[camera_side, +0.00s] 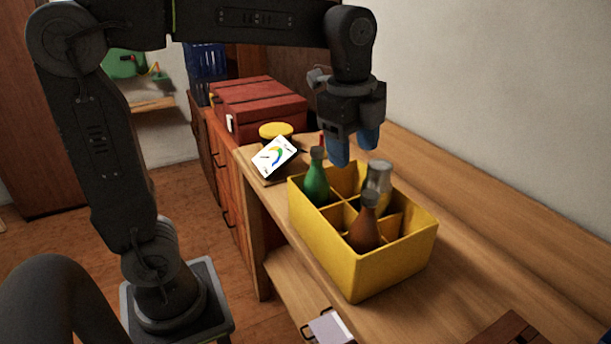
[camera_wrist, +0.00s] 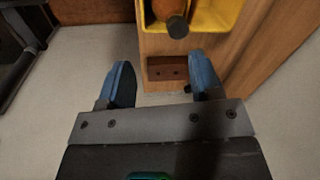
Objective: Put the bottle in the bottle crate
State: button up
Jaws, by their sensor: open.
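The yellow bottle crate (camera_side: 375,272) stands on the wooden counter, divided into compartments. A green bottle (camera_side: 316,182) stands upright in its left part, a brown bottle (camera_side: 364,228) in its near part and a silvery-grey bottle (camera_side: 378,177) toward its far right side. My gripper (camera_side: 354,150) points down with its blue fingers apart and nothing between them, above the crate's far side. In the wrist view, my gripper (camera_wrist: 163,82) is also open and empty. The crate (camera_wrist: 222,14) and a brown bottle (camera_wrist: 170,10) with a dark top show at the upper edge there.
A red chest (camera_side: 258,108), a yellow lid (camera_side: 276,131) and a white card with a coloured drawing (camera_side: 275,157) are behind the crate. A small red tip (camera_side: 321,141) shows behind the green bottle. The wall (camera_side: 500,90) is at right.

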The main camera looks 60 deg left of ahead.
jog(key=s+a+f+n+t, duration=0.1)
jog(key=s+f+n+t, duration=0.3)
jog(key=s+n, duration=0.8)
notch_tip(320, 180, down, 3)
jog(key=n, duration=0.3)
jog(key=shift+s+a+r, duration=0.15)
jog(key=shift+s+a, duration=0.1)
jog(key=shift+a, duration=0.15)
